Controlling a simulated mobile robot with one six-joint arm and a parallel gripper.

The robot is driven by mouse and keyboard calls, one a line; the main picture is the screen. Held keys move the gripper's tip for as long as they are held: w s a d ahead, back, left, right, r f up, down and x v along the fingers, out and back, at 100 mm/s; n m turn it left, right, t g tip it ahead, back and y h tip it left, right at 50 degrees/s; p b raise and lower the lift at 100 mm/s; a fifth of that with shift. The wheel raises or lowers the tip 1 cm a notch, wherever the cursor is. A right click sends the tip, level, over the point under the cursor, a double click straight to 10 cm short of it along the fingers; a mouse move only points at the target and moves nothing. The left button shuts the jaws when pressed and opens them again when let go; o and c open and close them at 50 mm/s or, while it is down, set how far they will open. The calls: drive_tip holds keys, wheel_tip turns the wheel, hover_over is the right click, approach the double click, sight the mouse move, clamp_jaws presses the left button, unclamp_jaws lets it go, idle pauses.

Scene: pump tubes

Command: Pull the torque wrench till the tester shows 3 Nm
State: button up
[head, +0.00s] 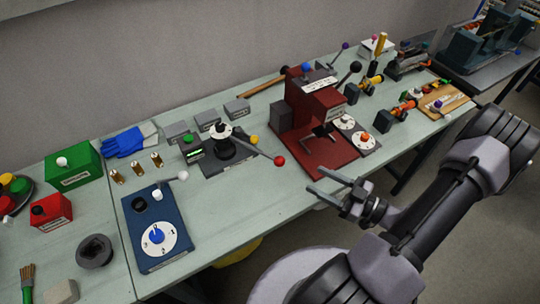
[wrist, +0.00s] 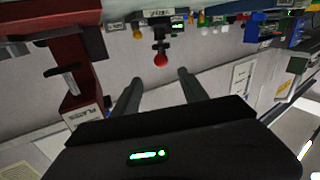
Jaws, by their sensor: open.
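The torque wrench (head: 258,152) is a grey lever with a red ball (head: 279,160) at its free end, near the table's front edge. It runs from a black round hub with a white dial on the tester (head: 237,164), a dark plate. A small green-lit display (head: 194,153) stands at the tester's left; its reading is too small to make out. My gripper (head: 316,181) is open and empty, to the right of the red ball and apart from it. In the wrist view the red ball (wrist: 160,60) shows between and beyond the fingertips (wrist: 160,76).
A red press (head: 318,150) stands right of the lever, close to my gripper. A blue plate with a dial (head: 143,258) lies to the left. Brass fittings, blue gloves (head: 124,144) and grey boxes sit behind. The floor before the table is mostly free.

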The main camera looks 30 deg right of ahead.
sight(274, 159)
drive_tip(key=b+x, duration=0.3)
drive_tip(key=x, duration=1.3)
drive_tip(key=shift+a+f, duration=0.1)
drive_tip(key=shift+a, duration=0.05)
drive_tip(key=shift+c, duration=0.2)
clamp_jaws()
idle(0.3)
